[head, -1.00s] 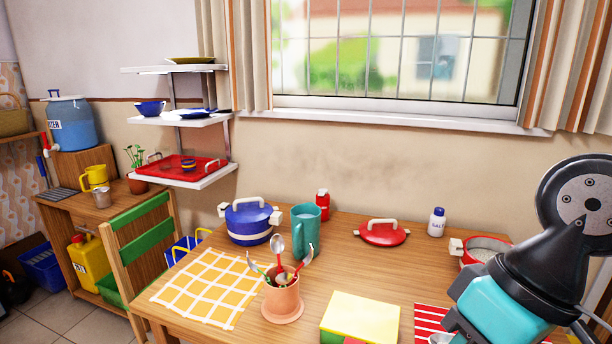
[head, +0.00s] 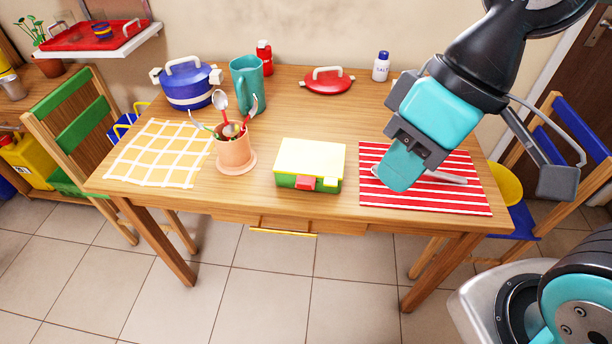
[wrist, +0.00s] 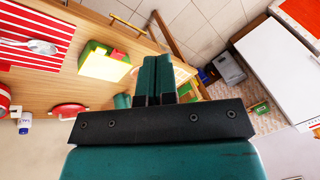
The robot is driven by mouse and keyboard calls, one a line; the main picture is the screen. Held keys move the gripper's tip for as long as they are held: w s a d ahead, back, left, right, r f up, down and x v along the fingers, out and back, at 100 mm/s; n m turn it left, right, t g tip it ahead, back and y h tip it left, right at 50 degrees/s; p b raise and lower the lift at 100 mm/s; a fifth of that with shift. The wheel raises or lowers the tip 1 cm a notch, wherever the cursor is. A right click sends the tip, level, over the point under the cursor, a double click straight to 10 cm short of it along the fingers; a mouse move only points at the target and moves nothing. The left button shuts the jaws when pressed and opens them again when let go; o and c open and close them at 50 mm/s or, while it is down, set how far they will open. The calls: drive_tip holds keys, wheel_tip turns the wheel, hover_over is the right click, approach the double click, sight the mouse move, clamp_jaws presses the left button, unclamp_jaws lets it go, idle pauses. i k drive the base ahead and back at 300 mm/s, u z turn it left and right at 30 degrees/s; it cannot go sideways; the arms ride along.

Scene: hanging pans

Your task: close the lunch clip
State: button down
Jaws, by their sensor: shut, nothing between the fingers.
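The lunch box (head: 309,158) has a pale yellow lid lying flat on a green body and stands near the table's front edge. A red clip (head: 305,183) sticks out of its front side, with a small yellow clip (head: 331,182) to its right. I cannot tell surely how either clip sits. The wrist view shows the box (wrist: 104,65) left of the fingers, with the red clip (wrist: 118,54) on its edge. My gripper (head: 400,168) is shut and empty, above the striped mat, right of the box and apart from it.
A cup of utensils (head: 235,152) stands close to the box's left. A spoon (head: 446,177) lies on the red striped mat (head: 440,205). The blue pot (head: 188,88), teal mug (head: 247,85) and red lid (head: 327,80) are farther back. Table between box and lid is clear.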

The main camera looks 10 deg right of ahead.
sight(303, 182)
drive_tip(key=k, duration=1.2)
drive_tip(key=u, duration=0.75)
drive_tip(key=i, duration=0.95)
drive_tip(key=z, duration=0.25)
